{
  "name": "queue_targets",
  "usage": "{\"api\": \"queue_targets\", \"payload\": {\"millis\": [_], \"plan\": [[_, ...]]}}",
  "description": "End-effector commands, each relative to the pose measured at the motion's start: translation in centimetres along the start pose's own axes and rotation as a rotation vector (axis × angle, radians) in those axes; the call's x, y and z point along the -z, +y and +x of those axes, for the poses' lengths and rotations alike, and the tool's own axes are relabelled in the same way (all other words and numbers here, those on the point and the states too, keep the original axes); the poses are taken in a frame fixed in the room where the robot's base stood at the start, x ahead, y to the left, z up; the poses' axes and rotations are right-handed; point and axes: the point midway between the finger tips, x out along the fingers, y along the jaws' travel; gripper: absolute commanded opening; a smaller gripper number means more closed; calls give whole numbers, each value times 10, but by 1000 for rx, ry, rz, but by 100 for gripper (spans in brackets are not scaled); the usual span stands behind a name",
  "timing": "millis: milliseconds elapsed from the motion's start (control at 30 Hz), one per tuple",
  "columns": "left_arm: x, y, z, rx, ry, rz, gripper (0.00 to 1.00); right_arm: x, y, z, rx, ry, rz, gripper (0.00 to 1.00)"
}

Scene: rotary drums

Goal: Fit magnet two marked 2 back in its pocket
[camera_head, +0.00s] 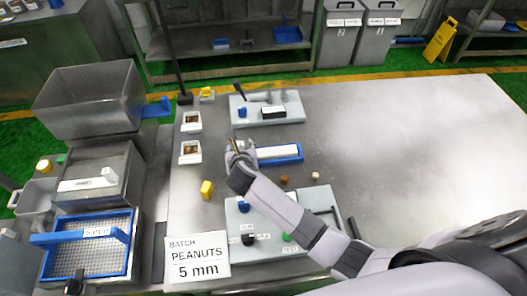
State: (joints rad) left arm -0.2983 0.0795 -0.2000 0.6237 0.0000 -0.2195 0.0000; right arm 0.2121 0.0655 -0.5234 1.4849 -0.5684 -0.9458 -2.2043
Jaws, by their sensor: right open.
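My right gripper (236,146) reaches in from the lower right to the left-middle of the steel table, open. It is beside the left end of a blue tray (292,158) that holds a white bar (278,152). I cannot make out a magnet marked 2 or its pocket; no such mark is readable at this size. A grey board (290,114) behind the gripper bears a black block (273,112) and a small blue piece. A second grey board (237,222) lies in front, partly hidden by my right forearm. My left gripper is not in view.
A yellow piece (206,188), two small white boxes (190,153) and small brown bits (284,180) lie near the gripper. A "PEANUTS 5 mm" sign (197,262) stands in front. Sieves and bins (90,100) are at left. The table's right side is clear.

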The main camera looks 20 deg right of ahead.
Motion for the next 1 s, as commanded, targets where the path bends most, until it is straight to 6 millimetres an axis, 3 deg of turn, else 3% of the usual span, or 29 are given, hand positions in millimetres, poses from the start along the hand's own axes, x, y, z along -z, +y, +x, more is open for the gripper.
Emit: {"api": "queue_targets", "payload": {"millis": [133, 400, 1000], "plan": [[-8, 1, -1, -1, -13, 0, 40, 0, 0, 13, 1, 1, 1, 45], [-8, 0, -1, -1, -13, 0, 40, 1, 0, 15, -1, 1, 1, 44], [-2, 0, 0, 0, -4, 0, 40, 1, 0, 14, 0, 1, 0, 4]]}}
